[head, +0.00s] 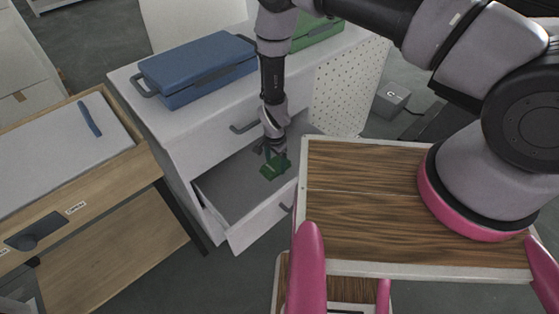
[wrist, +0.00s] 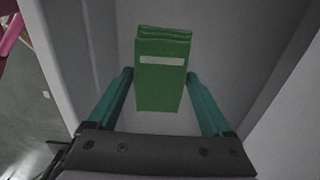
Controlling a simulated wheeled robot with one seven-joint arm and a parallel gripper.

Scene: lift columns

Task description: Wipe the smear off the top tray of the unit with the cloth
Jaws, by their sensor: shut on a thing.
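My gripper (head: 273,152) reaches down into the open drawer of the white cabinet. Its teal fingers stand on either side of a folded green cloth (head: 274,168) with a pale stripe, and it is shut on the cloth. The cloth (wrist: 161,80) also shows between the fingers in the wrist view, low inside the drawer; I cannot tell whether it touches the drawer floor. At the left, the wooden unit (head: 150,160) has a pale top tray (head: 50,150) with a blue smear (head: 89,119) near its far right part.
The drawer (head: 262,223) walls stand close around my gripper. A blue case (head: 200,68) and a green case (head: 318,34) lie on the cabinet top (head: 185,119). A grey box (head: 391,99) is on the floor behind. A narrow gap separates the wooden unit and the cabinet.

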